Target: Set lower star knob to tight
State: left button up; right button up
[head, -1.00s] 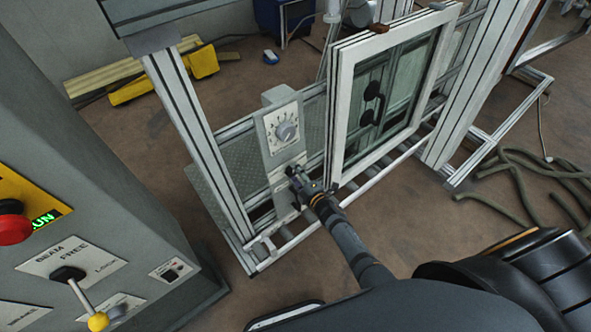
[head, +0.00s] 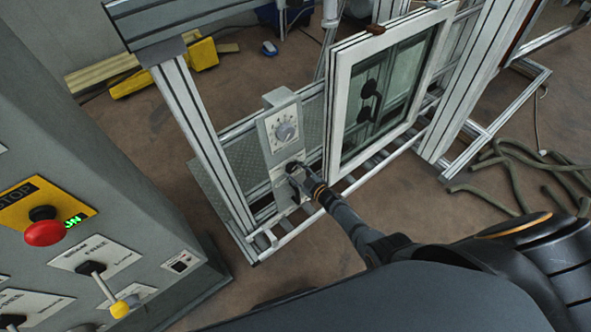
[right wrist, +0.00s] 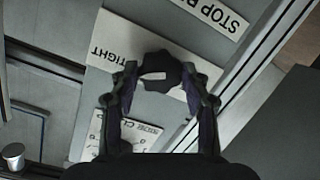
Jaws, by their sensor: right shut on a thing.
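The lower star knob (right wrist: 165,66) is black with a pale mark on its face. In the right wrist view it sits on a white plate (right wrist: 118,58) that reads TIGHT upside down. In the head view the knob is small and partly covered by my right gripper (head: 297,177) on the narrow grey panel below the dial. My right gripper (right wrist: 160,82) has one finger on each side of the knob and is shut on it. The pointer's exact setting is hard to tell. My left gripper is not in view.
A round dial (head: 286,131) is above the knob. A white framed window (head: 340,115) stands close to the right of the gripper. A grey console (head: 120,200) with a red stop button (head: 45,232) is at the left. Hoses (head: 515,165) lie on the floor at right.

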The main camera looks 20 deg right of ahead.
jog(key=shift+m, duration=1)
jog(key=o, duration=1.2)
jog(key=shift+c, duration=0.2)
jog(key=shift+s+d, duration=0.3)
jog(key=shift+s, duration=0.25)
jog(key=v, duration=1)
jog(key=shift+s+d+r, duration=0.15)
jog(key=shift+s+d, duration=0.15)
